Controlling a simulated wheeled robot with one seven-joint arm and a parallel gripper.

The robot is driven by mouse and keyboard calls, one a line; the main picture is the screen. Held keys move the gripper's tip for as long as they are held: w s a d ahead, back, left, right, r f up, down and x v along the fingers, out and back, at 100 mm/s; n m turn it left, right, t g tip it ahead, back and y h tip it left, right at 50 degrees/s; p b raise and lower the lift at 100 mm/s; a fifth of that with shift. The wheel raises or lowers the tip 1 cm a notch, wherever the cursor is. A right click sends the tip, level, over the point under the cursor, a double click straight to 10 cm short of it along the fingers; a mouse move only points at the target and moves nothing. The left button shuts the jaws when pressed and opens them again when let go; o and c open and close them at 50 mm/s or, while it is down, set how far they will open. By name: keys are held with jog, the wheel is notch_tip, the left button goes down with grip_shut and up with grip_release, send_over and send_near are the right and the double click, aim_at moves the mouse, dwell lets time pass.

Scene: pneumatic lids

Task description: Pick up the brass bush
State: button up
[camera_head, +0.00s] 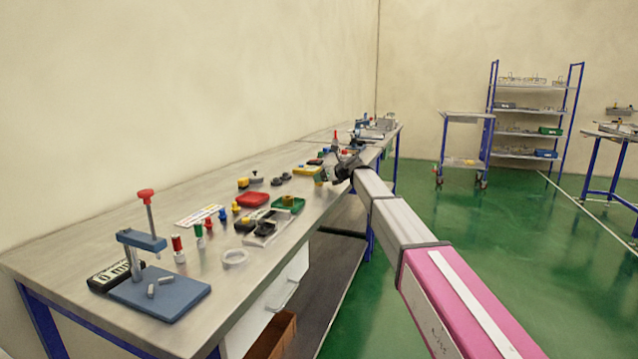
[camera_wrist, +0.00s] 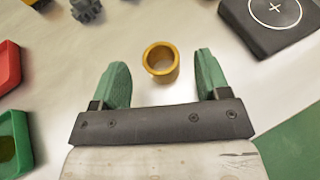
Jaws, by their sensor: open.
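The brass bush (camera_wrist: 160,61) is a short gold ring with an open bore, standing on the bench in the wrist view. My gripper (camera_wrist: 161,78) is open, with one green finger to the left of the bush and one to the right. The bush lies between the fingers' lines, near and slightly beyond the tips, and neither finger visibly touches it. In the head view my gripper (camera_head: 343,168) is over the right edge of the workbench; I cannot make out the bush for certain there.
In the wrist view a black block with a white cross (camera_wrist: 268,17) lies at upper right, a grey gear-like part (camera_wrist: 87,10) at the top, and red (camera_wrist: 8,66) and green (camera_wrist: 14,145) trays at left. The workbench (camera_head: 95,235) carries a blue press (camera_head: 160,290) at its near end.

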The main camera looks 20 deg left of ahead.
jog(key=shift+x, duration=0.8)
jog(key=c, duration=1.1)
